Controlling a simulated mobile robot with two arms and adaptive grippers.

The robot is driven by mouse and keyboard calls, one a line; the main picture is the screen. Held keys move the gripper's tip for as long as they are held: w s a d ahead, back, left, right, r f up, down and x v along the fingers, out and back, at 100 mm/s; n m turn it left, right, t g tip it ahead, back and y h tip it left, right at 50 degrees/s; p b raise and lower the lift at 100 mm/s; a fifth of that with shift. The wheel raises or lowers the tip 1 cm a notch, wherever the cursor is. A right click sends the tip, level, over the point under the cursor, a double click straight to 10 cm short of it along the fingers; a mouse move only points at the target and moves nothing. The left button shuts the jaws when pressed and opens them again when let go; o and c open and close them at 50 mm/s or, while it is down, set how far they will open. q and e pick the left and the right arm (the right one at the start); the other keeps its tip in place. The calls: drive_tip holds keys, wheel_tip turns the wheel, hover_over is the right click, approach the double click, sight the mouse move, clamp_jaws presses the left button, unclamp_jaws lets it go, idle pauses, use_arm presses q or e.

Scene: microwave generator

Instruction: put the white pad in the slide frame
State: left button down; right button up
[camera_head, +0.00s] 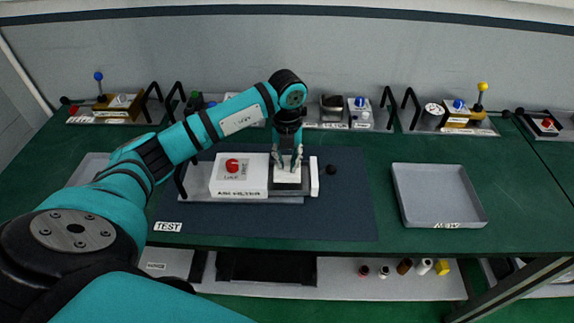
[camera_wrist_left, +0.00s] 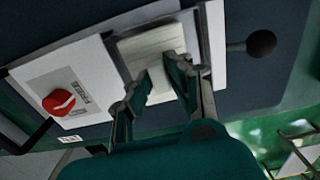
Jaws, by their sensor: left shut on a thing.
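The white pad (camera_head: 288,172) lies at the slide frame (camera_head: 291,187), under the fingertips of my left gripper (camera_head: 288,164). In the left wrist view the pad (camera_wrist_left: 152,48) is a pale ribbed block between and just beyond the fingers (camera_wrist_left: 158,88). My left gripper is shut on the pad from above. The frame is a grey recessed piece with a white end bar (camera_head: 315,177) on its right, joined to a white box labelled air filter (camera_head: 238,178). The fingers hide part of the pad, so I cannot tell whether it is fully seated. My right gripper is not in view.
The white box carries a red knob (camera_head: 232,165). A black ball knob (camera_head: 331,169) stands to the right. An empty grey tray (camera_head: 438,196) lies on the green table further right. Several devices with black handles line the back. The dark mat (camera_head: 345,210) is clear in front.

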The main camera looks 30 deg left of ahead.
sight(287, 162)
use_arm(q)
wheel_tip(287, 162, down, 3)
drive_tip(key=shift+s+f+p, duration=0.1)
drive_tip(key=shift+p, duration=0.6)
drive_tip(key=shift+f, duration=0.2)
drive_tip(key=c, duration=1.2)
unclamp_jaws()
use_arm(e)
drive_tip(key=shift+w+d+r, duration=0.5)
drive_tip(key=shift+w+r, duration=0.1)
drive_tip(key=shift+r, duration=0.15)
